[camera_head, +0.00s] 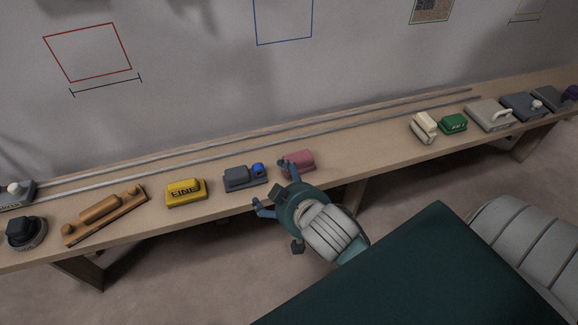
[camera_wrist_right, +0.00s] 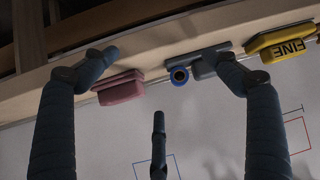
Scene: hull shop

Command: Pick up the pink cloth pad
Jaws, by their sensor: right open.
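The pink cloth pad (camera_head: 301,159) lies on the wooden bench shelf, right of the grey block with a blue knob. My right gripper (camera_head: 274,187) is open at the shelf's front edge, just in front of the pad. One fingertip overlaps the pad's left part in the head view; I cannot tell whether it touches. In the right wrist view, the pink pad (camera_wrist_right: 119,88) shows beside the left finger, and the spread fingers of the right gripper (camera_wrist_right: 158,75) hold nothing. My left gripper is not in view.
The grey block (camera_head: 240,179) with a blue knob (camera_head: 257,169) sits close on the left. A yellow FINE block (camera_head: 186,192) and a wooden sander (camera_head: 104,214) lie further left. The shelf (camera_head: 350,155) is clear right of the pad, up to a cream block (camera_head: 423,127).

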